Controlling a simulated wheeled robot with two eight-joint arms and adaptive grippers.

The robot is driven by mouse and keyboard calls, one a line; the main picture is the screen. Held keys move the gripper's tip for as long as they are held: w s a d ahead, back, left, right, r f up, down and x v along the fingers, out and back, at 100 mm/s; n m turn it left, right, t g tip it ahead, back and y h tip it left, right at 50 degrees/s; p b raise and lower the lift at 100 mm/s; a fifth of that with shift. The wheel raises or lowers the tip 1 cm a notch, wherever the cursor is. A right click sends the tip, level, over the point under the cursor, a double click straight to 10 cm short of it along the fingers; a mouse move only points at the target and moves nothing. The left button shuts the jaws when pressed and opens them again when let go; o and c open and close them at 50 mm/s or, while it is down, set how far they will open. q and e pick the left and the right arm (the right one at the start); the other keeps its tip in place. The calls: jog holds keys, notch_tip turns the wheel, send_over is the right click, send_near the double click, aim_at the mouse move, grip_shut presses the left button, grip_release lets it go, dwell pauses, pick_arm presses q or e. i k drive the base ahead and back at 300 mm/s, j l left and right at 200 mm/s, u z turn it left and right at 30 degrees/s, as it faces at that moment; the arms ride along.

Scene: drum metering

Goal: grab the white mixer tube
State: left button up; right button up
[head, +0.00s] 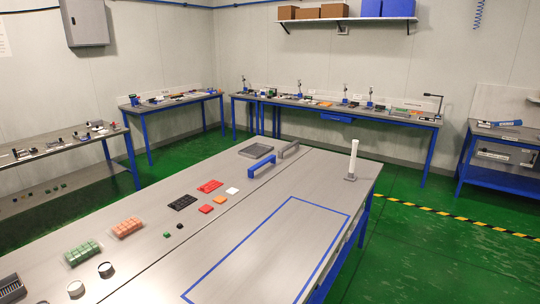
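Neither of my grippers shows in this view.
A blue tape rectangle (271,202) marks bare table in front of the tube. Red, black and orange parts, green blocks (83,252) and salmon blocks (127,227) lie further left.

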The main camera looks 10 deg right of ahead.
aim_at(356, 143)
jog(key=i+l+z, duration=0.75)
jog(key=z, duration=0.15)
jog(key=i+l+z, duration=0.1)
jog(key=i+z, duration=0.35)
jog(key=i+l, duration=0.1)
jog(key=i, duration=0.9)
jog(key=i+l, duration=0.15)
jog(key=i, duration=0.8)
